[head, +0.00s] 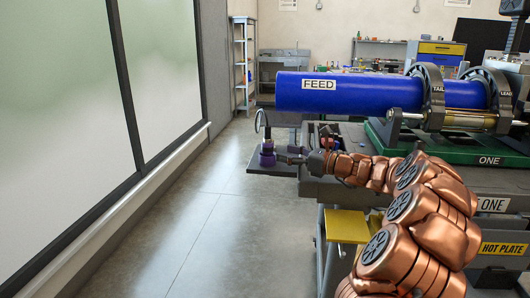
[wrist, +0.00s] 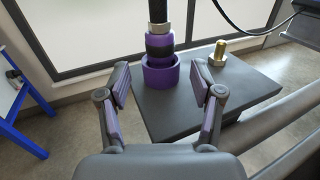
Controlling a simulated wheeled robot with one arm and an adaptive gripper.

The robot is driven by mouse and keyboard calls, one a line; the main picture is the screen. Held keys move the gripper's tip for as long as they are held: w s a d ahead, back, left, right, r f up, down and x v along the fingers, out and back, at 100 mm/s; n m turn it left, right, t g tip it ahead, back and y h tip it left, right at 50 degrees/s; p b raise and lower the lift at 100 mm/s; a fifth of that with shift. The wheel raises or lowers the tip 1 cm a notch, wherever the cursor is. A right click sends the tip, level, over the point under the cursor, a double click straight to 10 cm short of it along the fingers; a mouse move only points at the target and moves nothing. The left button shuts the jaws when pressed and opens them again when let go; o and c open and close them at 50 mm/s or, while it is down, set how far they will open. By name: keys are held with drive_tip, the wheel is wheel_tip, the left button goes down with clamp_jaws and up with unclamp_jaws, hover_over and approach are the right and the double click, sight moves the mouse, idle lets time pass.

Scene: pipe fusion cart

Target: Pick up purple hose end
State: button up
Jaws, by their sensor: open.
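The purple hose end (wrist: 159,45) stands upright in the wrist view, a purple and black fitting on a black hose. Its lower part sits in or on a wider purple cup (wrist: 160,74) on a dark shelf plate. In the head view the purple hose end (head: 267,147) is small, at the left end of the cart. My gripper (wrist: 163,82) is open, with one finger to each side of the purple cup and hose end in the picture. No contact shows. In the head view my gripper (head: 290,155) is close to the right of the hose end.
A brass fitting (wrist: 218,53) stands on the dark plate (wrist: 240,88), right of the cup. A blue pipe marked FEED (head: 345,92) lies above in clamps. A yellow step (head: 346,226) is below the cart. Open floor (head: 200,210) lies to the left.

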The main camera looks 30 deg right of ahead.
sight(272, 150)
drive_tip(key=shift+b+x, duration=0.8)
drive_tip(key=shift+x, duration=2.95)
clamp_jaws()
